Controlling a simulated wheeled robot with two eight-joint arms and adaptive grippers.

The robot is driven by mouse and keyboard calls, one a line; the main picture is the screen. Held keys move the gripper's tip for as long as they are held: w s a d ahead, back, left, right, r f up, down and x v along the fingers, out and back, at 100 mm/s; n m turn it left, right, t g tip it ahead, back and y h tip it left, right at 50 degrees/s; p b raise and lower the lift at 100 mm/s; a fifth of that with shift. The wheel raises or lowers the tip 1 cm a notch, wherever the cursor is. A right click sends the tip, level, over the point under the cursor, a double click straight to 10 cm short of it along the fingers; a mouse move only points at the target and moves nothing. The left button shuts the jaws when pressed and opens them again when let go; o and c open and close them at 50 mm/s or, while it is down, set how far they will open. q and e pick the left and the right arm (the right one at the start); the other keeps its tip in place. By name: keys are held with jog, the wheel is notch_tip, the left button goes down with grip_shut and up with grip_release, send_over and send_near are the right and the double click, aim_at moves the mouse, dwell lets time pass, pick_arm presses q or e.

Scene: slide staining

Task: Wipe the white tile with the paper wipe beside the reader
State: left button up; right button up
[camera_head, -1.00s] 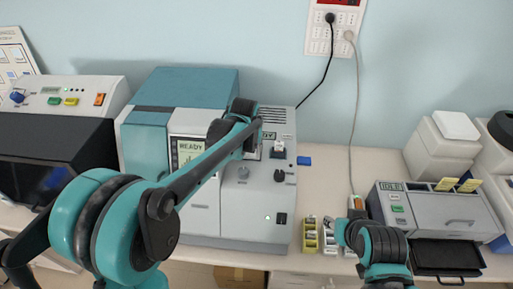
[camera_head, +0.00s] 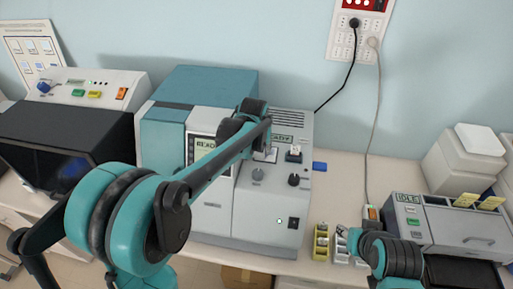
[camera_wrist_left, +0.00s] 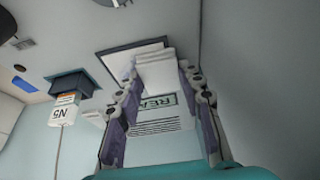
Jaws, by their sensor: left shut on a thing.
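My left gripper (camera_wrist_left: 160,100) is shut on the paper wipe (camera_wrist_left: 158,68), a folded white piece between its fingers in the left wrist view. In the head view the tile (camera_head: 270,155) shows beside my left wrist, which hides the fingertips and the wipe. The reader (camera_head: 215,85) is teal and grey; its screen reads READY. My right gripper (camera_head: 350,240) is low at the right, its jaws unclear.
A slide labelled N5 (camera_wrist_left: 65,108) stands in a dark socket (camera_head: 294,155) right of the tile. Knobs sit below it. Small yellow and white racks (camera_head: 321,242) stand right of the reader, before a grey IDLE machine (camera_head: 450,228). Bare counter (camera_head: 340,190) lies between.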

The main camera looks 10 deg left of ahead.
aim_at(277, 154)
pick_arm(q)
jog(key=shift+d+f, duration=0.1)
jog(key=shift+d, duration=2.95)
jog(key=shift+a, duration=3.7)
jog(key=shift+r, duration=0.25)
jog(key=shift+r+p, duration=1.9)
jog(key=shift+r, duration=1)
jog(key=shift+r, duration=0.1)
